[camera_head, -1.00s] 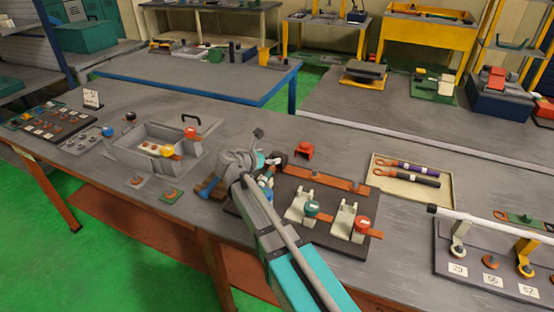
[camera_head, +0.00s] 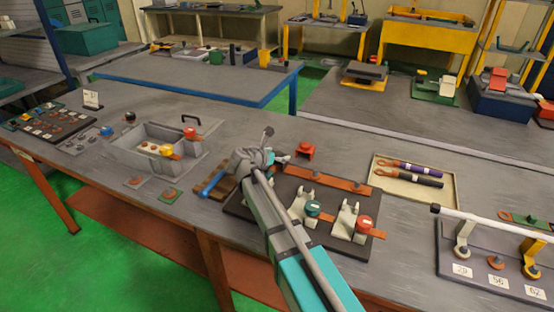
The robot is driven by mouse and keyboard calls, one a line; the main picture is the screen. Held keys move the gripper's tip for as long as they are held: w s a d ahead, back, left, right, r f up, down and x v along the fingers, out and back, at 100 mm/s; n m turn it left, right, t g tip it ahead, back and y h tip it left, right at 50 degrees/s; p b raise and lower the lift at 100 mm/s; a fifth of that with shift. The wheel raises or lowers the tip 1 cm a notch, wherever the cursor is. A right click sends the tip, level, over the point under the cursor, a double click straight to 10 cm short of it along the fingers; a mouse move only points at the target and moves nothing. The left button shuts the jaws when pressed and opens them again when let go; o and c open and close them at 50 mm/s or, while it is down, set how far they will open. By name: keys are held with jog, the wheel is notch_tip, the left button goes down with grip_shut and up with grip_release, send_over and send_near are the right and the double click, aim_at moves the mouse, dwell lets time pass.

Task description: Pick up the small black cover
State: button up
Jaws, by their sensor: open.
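A small black cap-like piece (camera_head: 130,117) stands on the bench behind the left end of the grey open box. I see nothing held.
The grey box (camera_head: 122,156) has red and yellow knobs at its right end. A blue-handled tool (camera_head: 213,184) lies left of my gripper. A dark fixture board (camera_head: 287,229) lies under and right of my arm. A beige tray (camera_head: 447,202) is farther right.

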aim_at(278, 153)
dwell(0.3)
jog(key=c, duration=1.1)
jog(key=shift+r, duration=0.2)
jog(key=shift+c, duration=0.2)
notch_tip(278, 153, up, 3)
jog(key=p, duration=0.3)
jog(key=shift+f, duration=0.1)
jog(key=s+d+r+p, duration=0.8)
jog(key=s+r+p, duration=0.2)
jog(key=s, duration=0.1)
jog(key=shift+d, duration=0.25)
jog(key=shift+s+f, duration=0.1)
